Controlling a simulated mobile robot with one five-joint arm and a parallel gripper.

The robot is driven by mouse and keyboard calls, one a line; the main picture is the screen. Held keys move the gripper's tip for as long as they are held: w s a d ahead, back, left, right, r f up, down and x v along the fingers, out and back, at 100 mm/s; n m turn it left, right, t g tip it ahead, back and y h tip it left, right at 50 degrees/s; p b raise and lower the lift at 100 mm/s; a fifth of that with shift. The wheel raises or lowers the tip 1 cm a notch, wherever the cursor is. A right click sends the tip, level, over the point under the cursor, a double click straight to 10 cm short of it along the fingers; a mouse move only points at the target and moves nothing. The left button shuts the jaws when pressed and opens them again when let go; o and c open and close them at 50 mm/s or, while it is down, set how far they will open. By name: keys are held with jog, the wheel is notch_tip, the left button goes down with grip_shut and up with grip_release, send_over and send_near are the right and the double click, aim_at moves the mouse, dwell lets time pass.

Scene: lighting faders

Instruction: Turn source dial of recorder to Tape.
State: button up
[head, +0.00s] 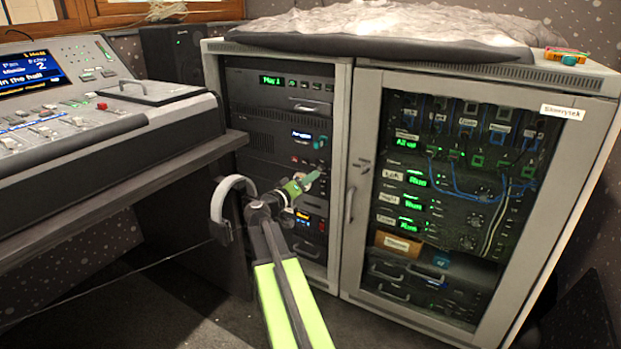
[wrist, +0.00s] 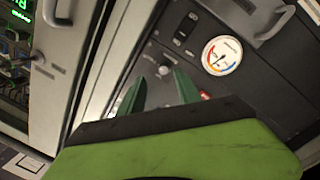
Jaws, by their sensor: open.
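My gripper (head: 309,180) is in front of the left rack (head: 342,170) in the head view, its green fingers towards the rack's units. In the wrist view my gripper (wrist: 162,76) has its two green fingers apart with nothing held. A white round gauge (wrist: 222,55) with a coloured scale is to the knob's right on a dark panel. Labels are too small to read, so I cannot tell which unit is the recorder or where its dial points.
A metal handle (wrist: 258,24) sticks out of the panel. The glass-doored cabinet (head: 363,150) with green-lit units stands to the right. A mixing desk (head: 110,135) stands to the left, with headphones (head: 217,205) near its edge. Some floor is clear.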

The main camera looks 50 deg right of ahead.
jog(key=shift+s+a, duration=0.15)
jog(key=shift+a, duration=0.6)
jog(key=shift+s+a, duration=0.15)
jog(key=shift+a, duration=0.6)
jog(key=s+a, duration=0.1)
jog(key=a, duration=1.1)
jog(key=shift+s, duration=0.4)
